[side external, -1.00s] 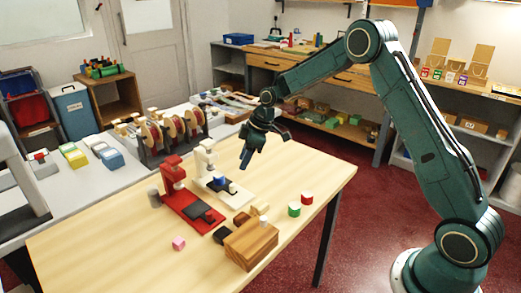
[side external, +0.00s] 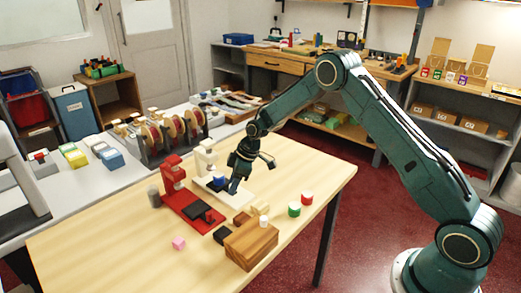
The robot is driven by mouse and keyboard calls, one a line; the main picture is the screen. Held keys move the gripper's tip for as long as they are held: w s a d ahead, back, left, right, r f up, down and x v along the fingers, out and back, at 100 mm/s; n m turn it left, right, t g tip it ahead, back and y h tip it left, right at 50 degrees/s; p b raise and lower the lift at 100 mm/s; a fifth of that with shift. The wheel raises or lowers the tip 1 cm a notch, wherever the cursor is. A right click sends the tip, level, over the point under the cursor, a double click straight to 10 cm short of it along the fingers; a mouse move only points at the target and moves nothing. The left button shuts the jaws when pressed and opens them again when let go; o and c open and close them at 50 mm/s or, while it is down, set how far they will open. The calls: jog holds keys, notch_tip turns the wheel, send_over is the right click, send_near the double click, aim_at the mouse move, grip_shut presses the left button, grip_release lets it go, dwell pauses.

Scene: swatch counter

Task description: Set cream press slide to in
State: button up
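The cream press (side external: 205,158) stands upright on the table, with its pale base plate reaching toward the lower right. A blue piece (side external: 218,181) sits on that base near the column. My gripper (side external: 252,177) is over the front end of the cream press's base, its two fingers spread apart with nothing visible between them. One finger points down close to the base, beside the blue piece. It hides the front part of the slide, so I cannot tell whether it touches it.
A red press (side external: 173,178) with a dark plate stands to the left. The table's left front is clear.

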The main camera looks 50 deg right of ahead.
aim_at(222, 183)
jog(key=shift+c, duration=0.4)
grip_shut()
jog(key=shift+w, duration=2.1)
jog(key=shift+w+r, duration=0.1)
jog(key=shift+o, duration=0.4)
grip_release()
jog(key=shift+d+r, duration=0.1)
